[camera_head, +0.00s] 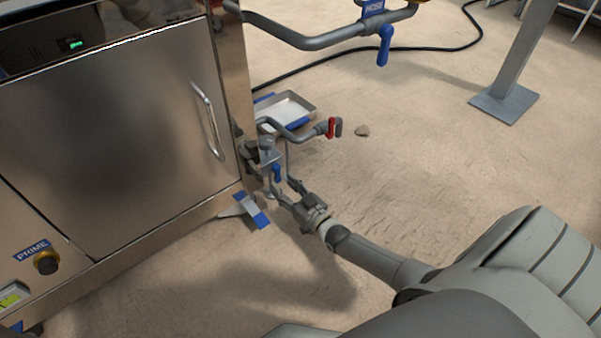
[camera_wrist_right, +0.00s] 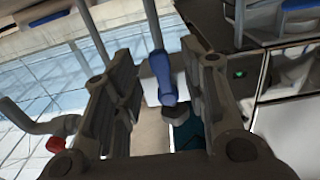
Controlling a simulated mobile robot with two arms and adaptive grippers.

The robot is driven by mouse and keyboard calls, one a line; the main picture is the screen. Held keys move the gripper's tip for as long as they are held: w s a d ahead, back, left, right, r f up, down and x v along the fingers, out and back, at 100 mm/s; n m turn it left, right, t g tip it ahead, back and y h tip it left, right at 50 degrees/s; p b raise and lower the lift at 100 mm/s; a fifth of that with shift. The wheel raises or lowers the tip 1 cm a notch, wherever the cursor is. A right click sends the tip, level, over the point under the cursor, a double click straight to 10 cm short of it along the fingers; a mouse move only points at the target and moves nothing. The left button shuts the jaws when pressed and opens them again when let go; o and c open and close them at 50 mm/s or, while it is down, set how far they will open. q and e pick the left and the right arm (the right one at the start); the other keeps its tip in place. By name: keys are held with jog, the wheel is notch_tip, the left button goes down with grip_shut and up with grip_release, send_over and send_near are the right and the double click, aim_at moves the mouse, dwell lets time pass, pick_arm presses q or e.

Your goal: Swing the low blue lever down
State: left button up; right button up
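The low blue lever (camera_head: 277,173) sits on a small valve at the lower right corner of the steel machine, close to the floor. My right gripper (camera_head: 284,188) reaches toward it from the lower right. In the right wrist view the blue lever (camera_wrist_right: 162,75) stands between the two spread fingers of my right gripper (camera_wrist_right: 160,85), which is open. I cannot tell whether either finger touches the lever. The lever's base is partly hidden by the gripper in the head view. My left gripper is in neither view.
A bent pipe with a red handle (camera_head: 331,128) sticks out just above. A shallow metal tray (camera_head: 286,110) lies behind it. A higher pipe carries another blue lever (camera_head: 384,46). The steel cabinet door (camera_head: 120,140) is to the left; open floor lies right.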

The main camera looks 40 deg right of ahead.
jog(key=s, duration=1)
jog(key=shift+d, duration=0.4)
